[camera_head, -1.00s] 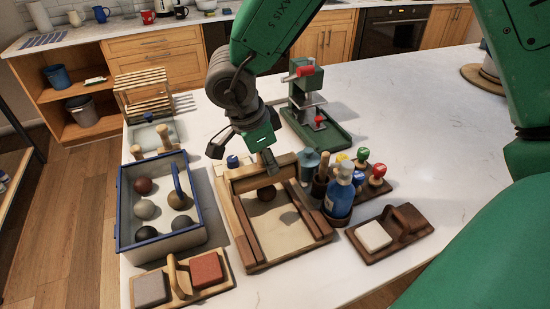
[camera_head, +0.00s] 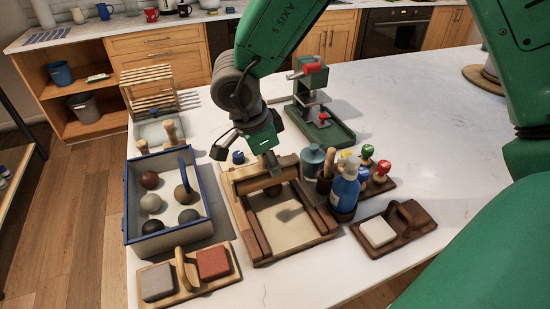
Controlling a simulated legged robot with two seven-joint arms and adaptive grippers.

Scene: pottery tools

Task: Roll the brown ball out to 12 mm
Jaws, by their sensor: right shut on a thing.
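The brown ball (camera_head: 273,190) lies near the back of a wooden rolling board (camera_head: 290,228) with raised side rails. Whether the roller touches the ball I cannot tell. My right gripper (camera_head: 270,160) points down at the middle of the roller, shut on its holder; its fingertips are partly hidden. My left gripper is not in view.
Left of the board is a blue-rimmed box (camera_head: 133,207) with several clay balls. Stamps (camera_head: 367,153) and a blue bottle (camera_head: 344,188) stand close on the right. A green press (camera_head: 316,105) is behind. Sponge-like blocks (camera_head: 213,262) lie in front left.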

